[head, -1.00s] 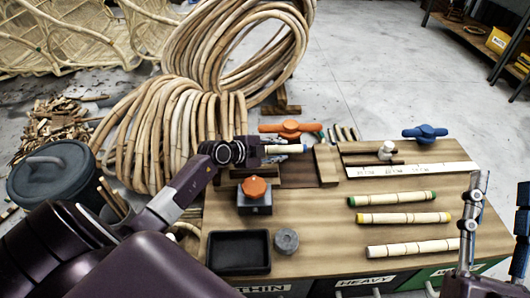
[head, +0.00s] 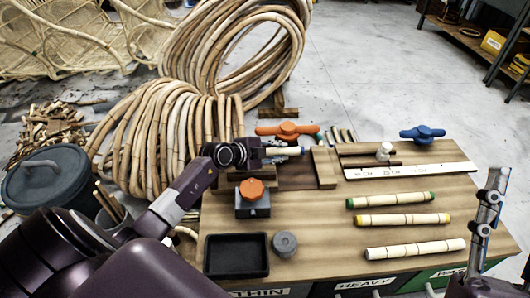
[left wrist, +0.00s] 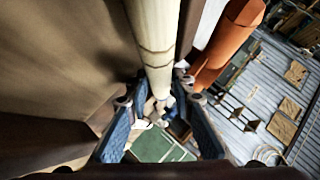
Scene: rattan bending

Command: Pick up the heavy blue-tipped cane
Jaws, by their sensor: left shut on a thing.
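My left gripper (head: 273,152) is at the back of the workbench, shut on the blue-tipped cane (head: 291,151). In the left wrist view the pale, ringed cane (left wrist: 154,40) runs down between the blue-padded fingers (left wrist: 160,112). My right gripper (head: 487,205) is at the right edge, partly in view and away from the canes; its opening is unclear.
Green-tipped (head: 390,200), yellow-tipped (head: 402,220) and plain pale (head: 415,249) canes lie on the bench (head: 325,235). A black tray (head: 236,256), an orange-knobbed block (head: 252,198) and a grey puck (head: 285,244) stand left. An orange clamp handle (head: 286,130) is behind the gripper.

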